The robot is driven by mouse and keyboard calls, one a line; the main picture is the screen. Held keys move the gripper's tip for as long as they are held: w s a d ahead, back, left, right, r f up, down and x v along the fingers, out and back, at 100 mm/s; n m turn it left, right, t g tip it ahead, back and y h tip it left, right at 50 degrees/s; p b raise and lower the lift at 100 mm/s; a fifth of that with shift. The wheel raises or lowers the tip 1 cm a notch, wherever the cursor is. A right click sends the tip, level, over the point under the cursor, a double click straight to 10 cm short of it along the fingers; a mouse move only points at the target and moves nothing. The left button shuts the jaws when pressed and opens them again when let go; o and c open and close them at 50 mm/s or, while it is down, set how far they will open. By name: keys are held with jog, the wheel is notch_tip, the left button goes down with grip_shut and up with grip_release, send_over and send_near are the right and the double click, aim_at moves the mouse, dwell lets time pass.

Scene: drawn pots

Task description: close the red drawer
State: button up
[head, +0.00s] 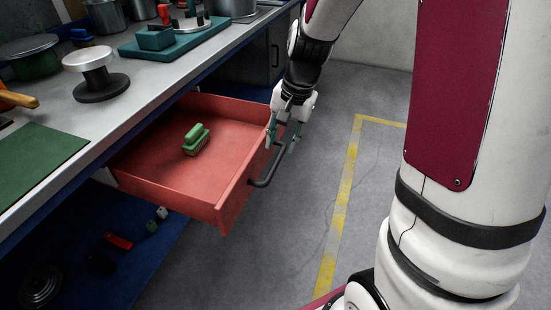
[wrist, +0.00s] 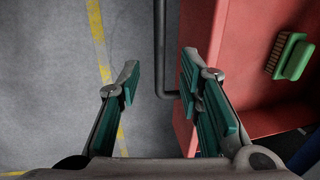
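The red drawer (head: 170,168) is pulled well out from under the workbench. A dark bar handle (head: 262,178) is on its front; in the wrist view the handle (wrist: 160,45) runs upright beside the red front panel (wrist: 195,120). My gripper (head: 281,140) is at the far end of the handle, fingers pointing down. In the wrist view my gripper (wrist: 160,75) is open and empty, with the handle's end showing between its fingertips. The right finger overlaps the drawer front. I cannot tell whether either finger touches the handle or the drawer.
A green brush (head: 195,138) lies inside the drawer. The worktop (head: 135,85) above holds pots, a teal tray (head: 165,42) and a green mat (head: 38,160). Small items lie on a blue lower shelf (head: 150,255). The floor (head: 300,220) before the drawer is clear, with a yellow line.

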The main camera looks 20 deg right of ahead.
aim_at(276, 162)
jog(key=f, duration=0.2)
jog(key=f+b, duration=0.1)
jog(key=f, duration=0.1)
jog(key=w+a+f, duration=0.1)
jog(key=f, duration=0.1)
jog(key=shift+f+b, duration=0.3)
grip_shut()
